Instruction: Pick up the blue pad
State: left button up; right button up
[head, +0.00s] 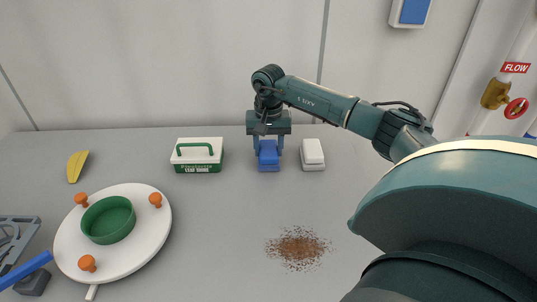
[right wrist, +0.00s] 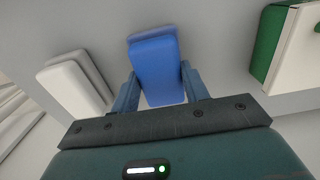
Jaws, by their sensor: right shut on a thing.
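The blue pad (head: 268,160) is a small block at the back middle of the grey table. My right gripper (head: 268,146) points down over it, with its fingers on either side of the pad. In the right wrist view the blue pad (right wrist: 157,72) sits between the two fingers of the right gripper (right wrist: 160,85), which are shut on it. I cannot tell whether the pad is clear of the table. My left gripper is not in view.
A white pad (head: 312,155) stands close right of the gripper, and a white and green box (head: 198,156) stands to the left. A white round board (head: 140,247) holds a green dish (head: 108,220) and orange knobs. Brown crumbs (head: 298,247) lie in front. A yellow object (head: 77,166) lies far left.

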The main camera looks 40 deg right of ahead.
aim_at(268, 148)
jog(key=shift+r, duration=0.15)
notch_tip(268, 148, up, 10)
dwell(0.4)
